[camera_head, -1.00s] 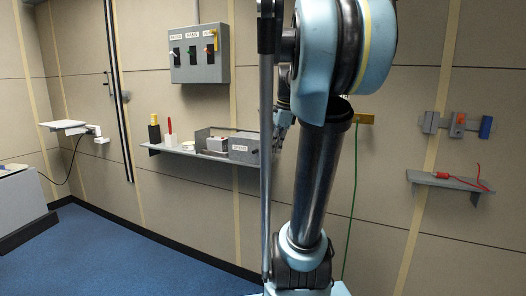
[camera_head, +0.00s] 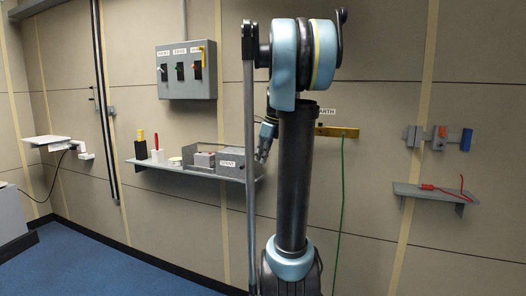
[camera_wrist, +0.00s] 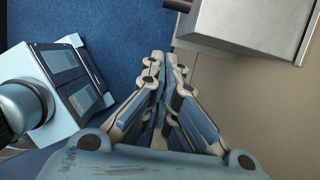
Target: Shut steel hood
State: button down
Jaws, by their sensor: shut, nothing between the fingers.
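A grey metal housing (camera_head: 232,163) with a white label stands at the right end of the wall shelf. I take it to be the steel hood, but its lid position is too small to tell. A steel box with a brushed face (camera_wrist: 262,22) fills the upper right of the wrist view, probably the same housing. My gripper (camera_wrist: 166,58) is shut and empty, its fingertips apart from the box, just left of and below it in the picture. In the head view my gripper (camera_head: 265,148) is beside the housing's right end, partly hidden by my arm.
The shelf (camera_head: 185,170) also holds a black-and-yellow item (camera_head: 141,149) and a red-and-white one (camera_head: 157,150). A switch box (camera_head: 186,72) hangs above. A green cable (camera_head: 342,190) hangs from a brass bar (camera_head: 337,131) at right. The blue floor (camera_head: 110,265) is clear at left.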

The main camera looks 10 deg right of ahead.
aim_at(251, 163)
jog(key=shift+w+a+f, duration=0.7)
jog(key=shift+a+f, duration=0.25)
jog(key=shift+a, duration=0.05)
jog(key=shift+w+a+f, duration=0.7)
jog(key=shift+a+f, duration=0.25)
jog(key=shift+a, duration=0.05)
jog(key=shift+w, duration=0.1)
